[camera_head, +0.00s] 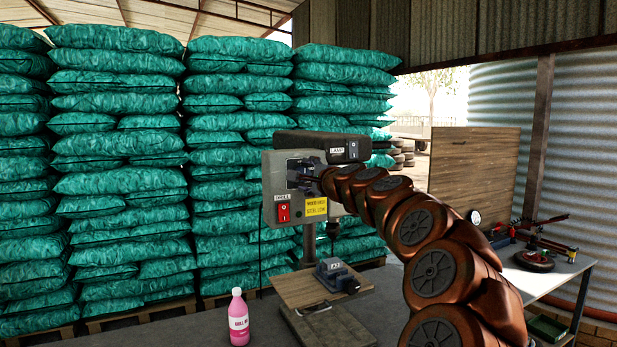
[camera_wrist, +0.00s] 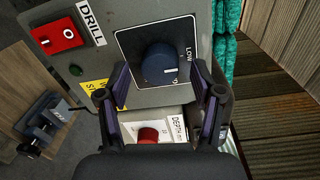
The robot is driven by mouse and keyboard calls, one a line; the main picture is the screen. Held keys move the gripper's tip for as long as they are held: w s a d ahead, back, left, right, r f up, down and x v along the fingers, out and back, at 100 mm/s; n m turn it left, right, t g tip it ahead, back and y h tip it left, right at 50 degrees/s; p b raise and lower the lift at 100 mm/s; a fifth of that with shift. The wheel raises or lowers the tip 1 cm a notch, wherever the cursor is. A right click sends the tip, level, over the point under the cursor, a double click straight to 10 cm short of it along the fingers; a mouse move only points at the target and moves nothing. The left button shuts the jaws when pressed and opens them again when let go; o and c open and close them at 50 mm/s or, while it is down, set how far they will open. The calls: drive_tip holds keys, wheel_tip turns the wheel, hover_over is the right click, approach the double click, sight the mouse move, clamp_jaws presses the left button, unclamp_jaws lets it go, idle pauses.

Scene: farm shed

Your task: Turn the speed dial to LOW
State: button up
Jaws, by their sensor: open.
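The speed dial is a dark blue round knob (camera_wrist: 158,62) on a black plate on the grey drill head (camera_wrist: 117,22). A pale mark on the knob points to the right in the wrist view. The word LOW (camera_wrist: 188,52) is printed on the plate to the right of the knob; another label below it is partly hidden. My gripper (camera_wrist: 160,78) is open, with one finger left and one right of the knob's lower part. I cannot tell whether either finger touches it. In the head view my gripper (camera_head: 307,177) is at the drill's front and hides the dial.
A red DRILL switch (camera_wrist: 58,37) is left of the dial; a red depth knob (camera_wrist: 148,135) is below. A pink bottle (camera_head: 238,318) and a vise (camera_head: 336,276) stand below. Stacked green sacks (camera_head: 115,145) fill the left.

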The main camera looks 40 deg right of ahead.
drive_tip(key=v, duration=1.2)
idle(0.3)
drive_tip(key=shift+a, duration=0.15)
idle(0.4)
